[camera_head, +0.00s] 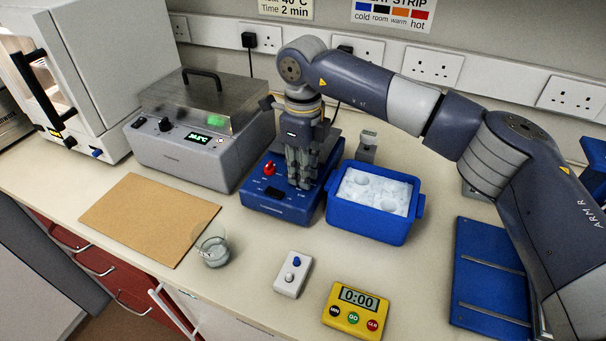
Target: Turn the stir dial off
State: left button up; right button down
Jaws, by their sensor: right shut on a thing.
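The blue stirrer unit (262,203) stands at the middle of the bench. A red dial (269,169) shows on the left of its sloped front, and a small black part (272,192) sits lower at the front edge. My right gripper (302,184) points down over the right side of that front, with its fingers shut at the panel. The stir dial is hidden behind the fingers, which appear closed around it. I cannot see which way the dial points. My left gripper is out of view.
A blue tub of ice (368,226) stands close to the right of the stirrer. A grey water bath (180,158) stands at its left. A brown board (145,218) lies left.

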jog(key=shift+n, duration=0.5)
jog(key=c, duration=1.4)
grip_release()
notch_tip(320, 180, up, 12)
jog(key=shift+r, duration=0.1)
